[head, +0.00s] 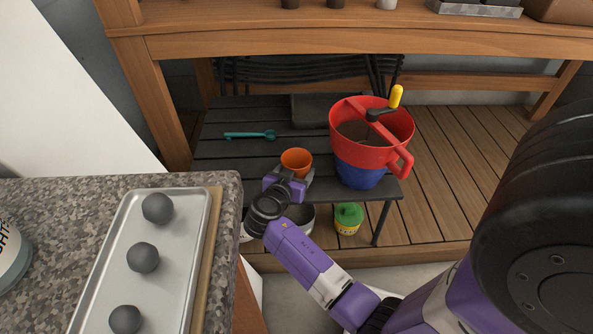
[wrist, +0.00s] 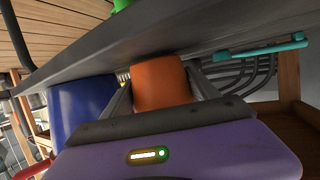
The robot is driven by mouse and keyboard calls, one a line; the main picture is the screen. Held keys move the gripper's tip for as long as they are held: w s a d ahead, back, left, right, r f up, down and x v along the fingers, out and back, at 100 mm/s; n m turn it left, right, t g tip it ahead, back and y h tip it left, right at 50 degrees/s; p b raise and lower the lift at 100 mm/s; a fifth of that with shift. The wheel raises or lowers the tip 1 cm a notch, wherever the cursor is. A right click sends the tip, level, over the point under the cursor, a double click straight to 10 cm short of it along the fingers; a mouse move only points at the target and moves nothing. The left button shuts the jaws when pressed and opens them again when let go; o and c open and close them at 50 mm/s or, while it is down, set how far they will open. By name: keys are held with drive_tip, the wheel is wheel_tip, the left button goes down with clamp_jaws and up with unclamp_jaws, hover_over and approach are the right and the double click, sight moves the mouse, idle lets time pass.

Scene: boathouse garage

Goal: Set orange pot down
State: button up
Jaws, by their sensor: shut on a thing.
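The small orange pot (head: 297,161) is at the front edge of the dark slatted bench (head: 222,163) in the head view. It also shows in the wrist view (wrist: 160,82), between the two fingers. My gripper (head: 291,178) is shut on the pot; it also shows in the wrist view (wrist: 160,98). The pot looks upright and at or very near the bench top. My gripper hides its lower part, so I cannot tell whether its base touches the slats.
A red sieve-like container (head: 399,127) with a yellow-handled crank sits on a blue pot (head: 360,177) just right of the orange pot. A teal spoon (head: 250,135) lies behind on the left. A green-lidded jar (head: 348,217) is below. The stone counter (head: 60,205) with a tray stands left.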

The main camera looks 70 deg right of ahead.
drive_tip(key=shift+f+b, duration=0.3)
drive_tip(key=o, duration=1.7)
drive_tip(key=shift+o, duration=0.2)
drive_tip(key=p+v, duration=0.2)
drive_tip(key=v, duration=0.6)
clamp_jaws()
